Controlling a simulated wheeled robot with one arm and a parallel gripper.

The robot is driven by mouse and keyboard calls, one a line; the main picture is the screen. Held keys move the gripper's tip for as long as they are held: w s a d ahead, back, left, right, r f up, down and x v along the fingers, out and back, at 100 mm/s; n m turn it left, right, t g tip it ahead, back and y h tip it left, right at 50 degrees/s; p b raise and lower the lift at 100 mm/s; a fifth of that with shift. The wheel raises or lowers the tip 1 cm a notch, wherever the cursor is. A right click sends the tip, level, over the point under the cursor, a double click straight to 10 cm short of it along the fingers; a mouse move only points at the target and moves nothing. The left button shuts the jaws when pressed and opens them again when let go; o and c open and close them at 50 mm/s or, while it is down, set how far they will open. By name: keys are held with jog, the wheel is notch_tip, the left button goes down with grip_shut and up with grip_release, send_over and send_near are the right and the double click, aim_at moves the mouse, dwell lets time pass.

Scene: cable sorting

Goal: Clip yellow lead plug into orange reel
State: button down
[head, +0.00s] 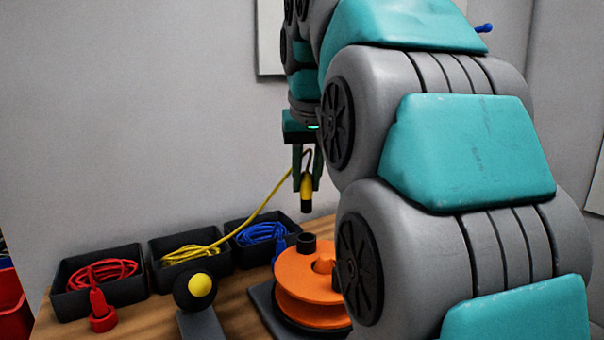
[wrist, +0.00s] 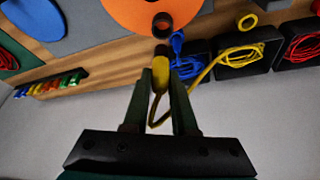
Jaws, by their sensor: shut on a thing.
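My gripper (head: 306,176) is shut on the yellow lead plug (head: 306,189), which has a dark tip pointing down. It hangs above the table, over the back of the orange reel (head: 309,272). The yellow lead runs from the plug down to its bin. The reel lies flat on a dark base, with a short black ring socket (head: 307,243) on top. In the wrist view, the plug (wrist: 160,75) sits between the fingers (wrist: 163,88), and the black ring (wrist: 163,25) is just beyond its tip. The plug appears apart from the ring. My arm hides the reel's right side.
Black bins hold a red cable (head: 102,273), a yellow cable (head: 190,252) and a blue cable (head: 262,233). A black ball with a yellow spot (head: 200,285) stands in front. Several coloured clips (wrist: 48,84) show in the wrist view.

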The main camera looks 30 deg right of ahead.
aim_at(307, 206)
jog(key=shift+f+b, duration=1.7)
jog(key=shift+f, duration=1.8)
jog(key=shift+f, duration=0.2)
jog(key=c, duration=0.6)
grip_release()
jog(key=shift+c, duration=0.2)
jog(key=shift+r, duration=0.1)
jog(key=v, duration=0.7)
jog(key=shift+s+r, duration=0.1)
jog(key=shift+r, duration=0.15)
jog(key=shift+s, duration=0.1)
